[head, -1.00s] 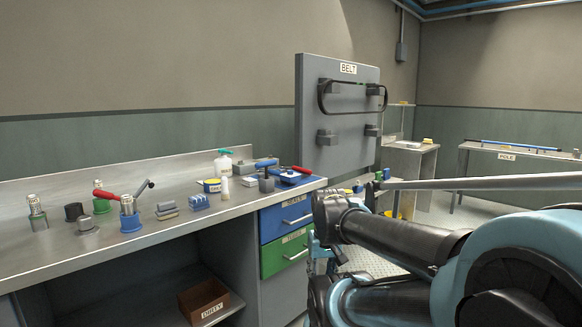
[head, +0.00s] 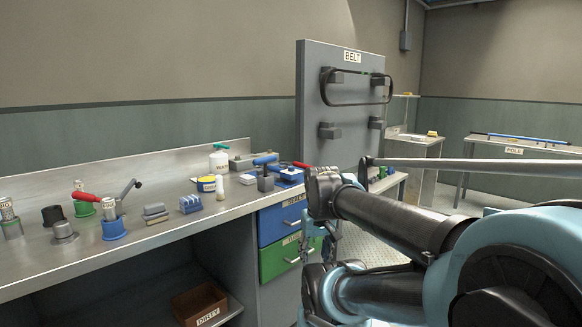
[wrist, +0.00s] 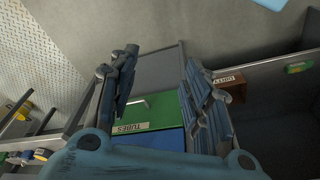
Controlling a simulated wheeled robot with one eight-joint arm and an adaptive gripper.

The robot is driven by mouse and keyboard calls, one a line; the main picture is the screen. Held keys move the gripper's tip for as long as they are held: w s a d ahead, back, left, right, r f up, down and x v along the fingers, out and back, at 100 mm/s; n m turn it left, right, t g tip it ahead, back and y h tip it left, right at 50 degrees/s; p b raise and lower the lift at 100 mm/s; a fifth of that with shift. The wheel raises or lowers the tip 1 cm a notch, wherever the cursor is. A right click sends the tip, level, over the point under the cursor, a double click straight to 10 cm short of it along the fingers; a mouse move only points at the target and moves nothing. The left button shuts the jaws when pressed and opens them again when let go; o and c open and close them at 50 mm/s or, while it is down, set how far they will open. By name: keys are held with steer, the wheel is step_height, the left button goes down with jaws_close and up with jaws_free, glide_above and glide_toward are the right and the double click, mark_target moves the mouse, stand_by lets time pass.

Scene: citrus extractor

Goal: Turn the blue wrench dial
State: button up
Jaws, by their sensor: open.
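A blue round base (head: 114,230) stands on the bench at left, with a silver cylinder (head: 109,208) on it. A red-handled tool (head: 85,197) and a grey lever (head: 128,189) show beside that cylinder; I cannot tell how they join it. A blue-handled tool (head: 265,160) stands on a grey block farther right. I cannot tell which of these is the dial. My gripper (wrist: 160,90) is open and empty in the wrist view, its fingers spread above the drawer fronts. In the head view it hangs beside the bench's right end, well away from the blue base.
The metal bench (head: 190,222) has bare room along its front edge. A blue drawer (head: 283,220) and a green drawer (head: 285,258) sit under its right end. A brown box (head: 200,303) lies on the low shelf. The BELT panel (head: 338,145) rises behind my arm.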

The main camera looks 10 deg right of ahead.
steer(key=w+r+n, duration=0.3)
steer(key=w+r, duration=0.8)
steer(key=r, duration=0.3)
step_height(320, 180, up, 18)
steer(key=r+n+g, duration=0.1)
steer(key=n+g, duration=0.1)
steer(key=n, duration=0.4)
glide_above(291, 169)
steer(key=w, duration=0.1)
steer(key=f, duration=1.7)
steer(key=shift+w+d+f, duration=0.2)
steer(key=shift+w, duration=0.1)
jaws_close()
